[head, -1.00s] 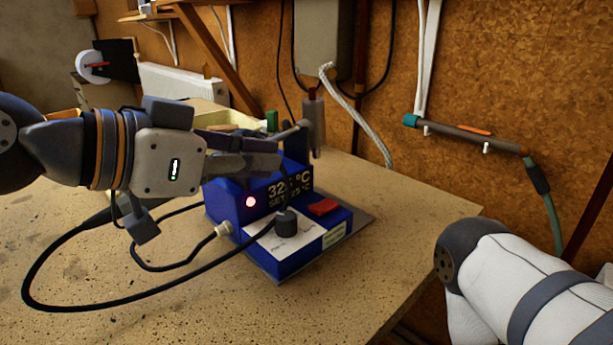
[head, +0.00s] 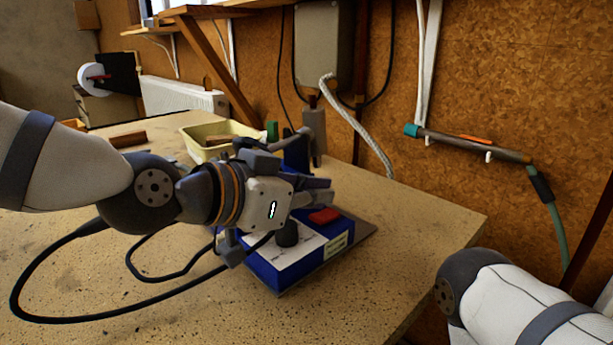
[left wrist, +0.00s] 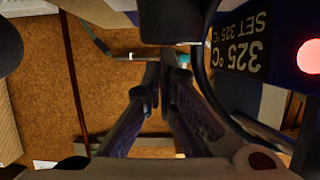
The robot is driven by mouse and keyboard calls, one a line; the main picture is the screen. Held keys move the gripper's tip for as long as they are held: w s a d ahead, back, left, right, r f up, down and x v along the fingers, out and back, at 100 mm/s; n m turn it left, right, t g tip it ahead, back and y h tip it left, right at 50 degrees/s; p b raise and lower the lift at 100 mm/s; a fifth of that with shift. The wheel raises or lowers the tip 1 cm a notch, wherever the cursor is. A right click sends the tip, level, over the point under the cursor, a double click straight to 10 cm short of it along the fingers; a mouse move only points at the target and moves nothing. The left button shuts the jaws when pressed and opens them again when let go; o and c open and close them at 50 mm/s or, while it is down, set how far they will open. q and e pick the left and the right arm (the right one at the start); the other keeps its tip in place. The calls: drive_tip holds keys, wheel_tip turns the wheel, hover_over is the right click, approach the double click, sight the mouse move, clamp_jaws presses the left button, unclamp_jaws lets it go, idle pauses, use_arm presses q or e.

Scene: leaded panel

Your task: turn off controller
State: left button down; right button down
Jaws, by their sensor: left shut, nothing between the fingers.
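The blue controller (head: 284,266) sits on the workbench. Its red rocker switch (head: 325,215) and black knob (head: 287,234) show in the head view. In the left wrist view its display (left wrist: 243,40) reads 325 °C upside down, and a round red light (left wrist: 309,56) glows at the right edge. My left gripper (head: 328,190) is shut and empty. In the head view its fingertips appear just above and behind the red switch; I cannot tell whether they touch it. The gripper hides the display in the head view. My right gripper is out of view.
A black cable (head: 30,275) loops over the bench to the left. A soldering iron holder (head: 297,150) stands behind the controller. A pale yellow tray (head: 195,140) lies further back. The bench's front middle (head: 190,325) is clear.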

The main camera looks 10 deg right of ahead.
use_arm(q)
drive_tip(key=shift+f, duration=0.45)
drive_tip(key=shift+s+a+f, duration=0.1)
drive_tip(key=shift+f, duration=0.15)
drive_tip(key=shift+a+f, duration=0.15)
drive_tip(key=shift+f, duration=0.05)
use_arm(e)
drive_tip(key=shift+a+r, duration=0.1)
use_arm(q)
drive_tip(key=shift+r, duration=0.1)
drive_tip(key=shift+r+p, duration=0.5)
drive_tip(key=shift+r, duration=0.25)
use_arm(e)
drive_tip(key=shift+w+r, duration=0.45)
